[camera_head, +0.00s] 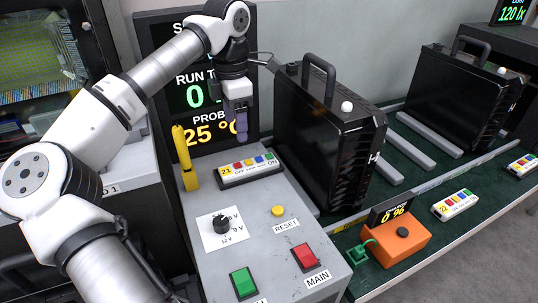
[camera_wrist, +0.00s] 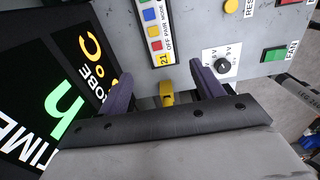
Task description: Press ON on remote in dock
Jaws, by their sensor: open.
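The remote (camera_head: 250,168) marked 21 sits in a dark dock on the grey panel. It has a row of red, yellow, blue and green buttons, with OFF at the end by the number and ON at the far right end in the head view. In the wrist view the remote (camera_wrist: 155,32) runs out of the top edge; the green button is only partly in frame and its ON label is out of view. My gripper (camera_head: 238,125) hangs fingers down above and behind the dock, clear of the remote. In the wrist view its purple fingers (camera_wrist: 160,75) are apart and empty.
A yellow upright tool (camera_head: 184,158) stands left of the dock. A black housing (camera_head: 325,135) with a handle stands close to its right. The panel also bears a knob (camera_head: 221,224), RESET button (camera_head: 278,210), MAIN switch (camera_head: 304,258) and green switch (camera_head: 243,283). Remote 22 (camera_head: 455,205) lies right.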

